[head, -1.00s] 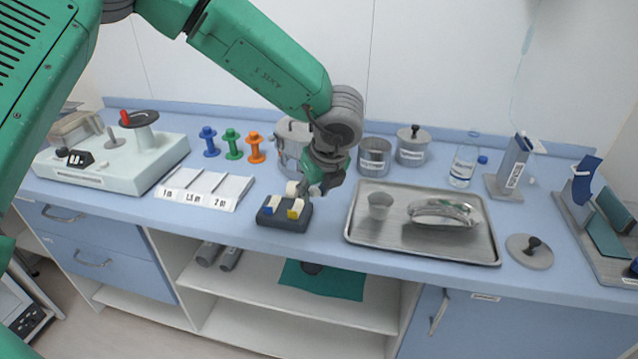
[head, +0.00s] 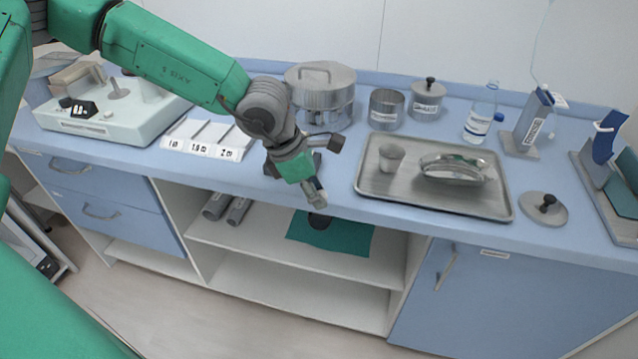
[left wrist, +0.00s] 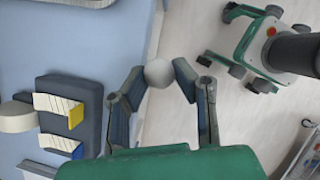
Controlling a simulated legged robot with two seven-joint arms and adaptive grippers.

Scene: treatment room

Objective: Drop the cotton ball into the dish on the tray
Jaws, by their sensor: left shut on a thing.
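My left gripper (head: 316,193) hangs just off the front edge of the counter, left of the tray. In the left wrist view its fingers are shut on a white, round cotton ball (left wrist: 158,73), held at the tips. In the head view I cannot make the ball out clearly. The steel tray (head: 440,201) lies on the counter to the right of the gripper. A shiny curved dish (head: 452,169) sits on the tray's right half, and a small steel cup (head: 391,157) stands at its left. My right gripper is not in view.
A dark block with yellow and blue clips (left wrist: 75,117) is on the counter beside the gripper, mostly hidden by my arm in the head view. A large lidded pot (head: 320,88), an open steel pot (head: 386,108) and a bottle (head: 480,115) stand behind. A loose lid (head: 544,209) lies right of the tray.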

